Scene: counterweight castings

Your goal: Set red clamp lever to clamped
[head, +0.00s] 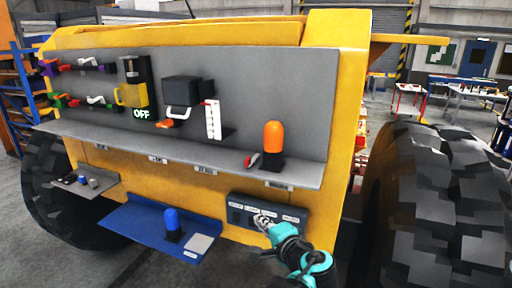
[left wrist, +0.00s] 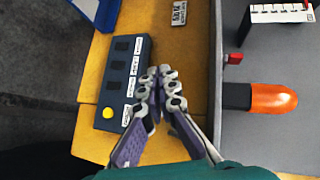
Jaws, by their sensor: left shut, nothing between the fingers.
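A small red lever-like part (head: 254,160) sits on the grey ledge just left of the orange-domed post (head: 274,139). It also shows as a small red piece in the left wrist view (left wrist: 234,58). Other red-handled fittings (head: 72,103) sit among coloured clamps at the upper left of the grey panel. I cannot tell for certain which red part is the clamp lever, nor its setting. My left gripper (head: 262,221) is shut and empty at the dark labelled control box (head: 238,215), below the ledge. The fingertips (left wrist: 161,76) appear beside the box's labels. My right gripper is not in view.
The grey ledge (head: 180,150) juts out above my left gripper. A blue shelf (head: 130,222) with a blue-domed post (head: 171,220) lies to the left. A yellow button (left wrist: 109,112) is on the control box. A large tyre (head: 440,200) stands at the right.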

